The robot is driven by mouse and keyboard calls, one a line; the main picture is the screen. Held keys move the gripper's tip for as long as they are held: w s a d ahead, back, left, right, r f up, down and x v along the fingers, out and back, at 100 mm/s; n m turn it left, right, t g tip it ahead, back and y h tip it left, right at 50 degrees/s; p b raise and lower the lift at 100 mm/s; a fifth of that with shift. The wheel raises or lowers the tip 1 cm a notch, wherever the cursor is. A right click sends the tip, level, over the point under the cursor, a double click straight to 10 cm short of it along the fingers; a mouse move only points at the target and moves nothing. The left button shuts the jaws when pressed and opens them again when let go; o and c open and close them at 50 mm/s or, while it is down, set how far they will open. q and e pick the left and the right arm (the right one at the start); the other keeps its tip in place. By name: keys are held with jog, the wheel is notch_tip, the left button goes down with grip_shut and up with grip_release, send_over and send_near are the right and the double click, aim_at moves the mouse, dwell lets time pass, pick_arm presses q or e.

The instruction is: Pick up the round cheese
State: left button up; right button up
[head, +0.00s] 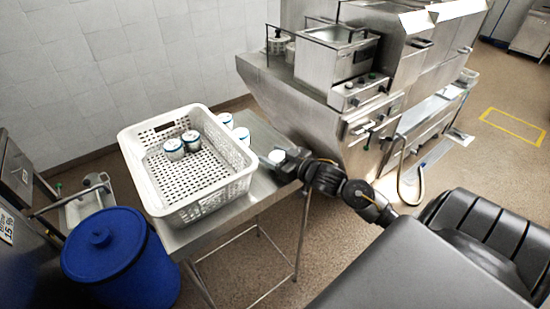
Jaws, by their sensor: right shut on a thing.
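My right gripper (284,158) comes in from the right over the right end of the steel table. It is shut on a small white round cheese (277,156), close to the table top. The gripper partly hides that cheese. Two more round cheeses with blue and white tops, one (174,148) and another (191,139), sit inside the white perforated basket. Two others, one (226,119) and another (241,133), show at the basket's far right wall. My left gripper is not in view.
The white basket (208,204) fills most of the steel table (270,185). A blue lidded bin (120,262) stands at the front left. Steel kitchen equipment (300,92) stands behind the table. Bare table top lies right of the basket.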

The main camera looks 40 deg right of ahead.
notch_tip(320, 180, up, 2)
jog(key=shift+r+b, duration=0.2)
jog(key=shift+b, duration=0.1)
jog(key=s+a+r+p, duration=0.8)
jog(key=s+r, duration=0.2)
jog(key=s, duration=0.1)
jog(key=shift+a, duration=0.35)
